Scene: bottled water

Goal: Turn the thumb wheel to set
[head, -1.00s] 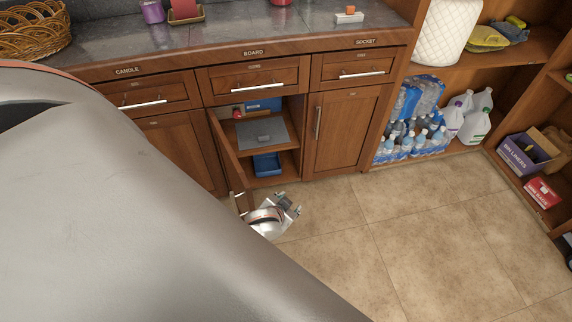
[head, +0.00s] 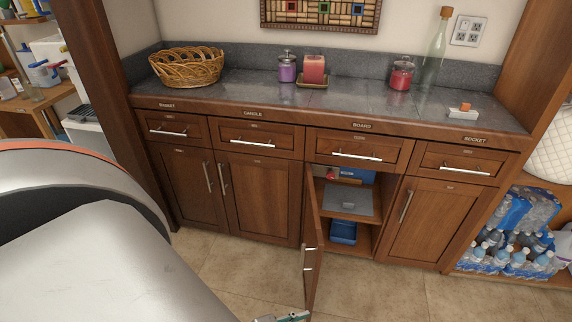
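No thumb wheel can be clearly made out. A small white device with an orange part (head: 463,112) lies on the right end of the counter; its details are too small to tell. A grey arm of mine fills the lower left of the head view. A bit of a gripper (head: 285,317), which appears to be my left one, shows at the bottom edge by the open cabinet door (head: 313,240). Its fingers are mostly cut off, so its opening and any contact with the door cannot be told. My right gripper is not in view.
The open cabinet holds a grey flat item (head: 347,198), a blue bin (head: 343,232) and red and blue items above. A wicker basket (head: 187,67), candles (head: 313,70) and a tall bottle (head: 434,52) stand on the counter (head: 240,95). Water bottles (head: 510,255) are at right.

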